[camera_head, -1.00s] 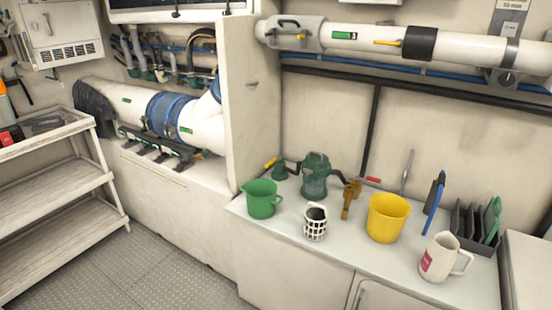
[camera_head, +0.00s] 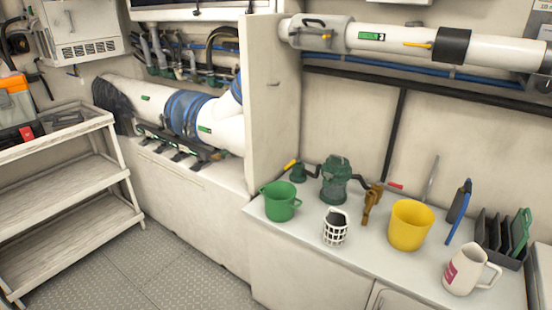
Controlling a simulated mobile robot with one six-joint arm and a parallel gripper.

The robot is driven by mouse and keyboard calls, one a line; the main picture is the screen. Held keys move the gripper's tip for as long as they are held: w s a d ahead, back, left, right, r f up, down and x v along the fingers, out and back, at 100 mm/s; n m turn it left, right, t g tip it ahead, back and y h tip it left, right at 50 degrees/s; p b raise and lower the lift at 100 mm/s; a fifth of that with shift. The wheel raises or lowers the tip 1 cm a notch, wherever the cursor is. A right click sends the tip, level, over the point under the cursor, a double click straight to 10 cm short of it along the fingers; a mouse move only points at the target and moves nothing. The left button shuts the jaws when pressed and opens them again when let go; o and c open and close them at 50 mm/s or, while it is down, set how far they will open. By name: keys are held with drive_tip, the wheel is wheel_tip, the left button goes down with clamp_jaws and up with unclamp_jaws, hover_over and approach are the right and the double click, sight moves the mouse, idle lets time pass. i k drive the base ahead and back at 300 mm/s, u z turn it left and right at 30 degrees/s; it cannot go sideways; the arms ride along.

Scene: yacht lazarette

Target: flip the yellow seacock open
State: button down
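A small green valve (camera_head: 298,174) with a yellow lever (camera_head: 291,165) stands at the back left of the counter. The lever slants up and to the left. A dark pipe joins the valve to a green strainer body (camera_head: 336,180). On the right side of that body is a bronze fitting (camera_head: 371,203) with a red lever (camera_head: 396,185) behind it. Another yellow lever (camera_head: 418,44) lies along the white overhead pipe (camera_head: 385,39). I cannot tell for certain which yellow lever is the seacock's. My gripper is not in view.
On the counter (camera_head: 300,232) stand a green jug (camera_head: 281,202), a white basket (camera_head: 335,230), a yellow bucket (camera_head: 409,226), a white mug (camera_head: 467,270) and a dark rack (camera_head: 500,240). A partition (camera_head: 272,100) rises left of the valve. Shelving (camera_head: 75,180) stands left; the floor (camera_head: 165,275) between is clear.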

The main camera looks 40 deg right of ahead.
sight(298, 160)
drive_tip(key=i, duration=0.9)
drive_tip(key=z, duration=0.05)
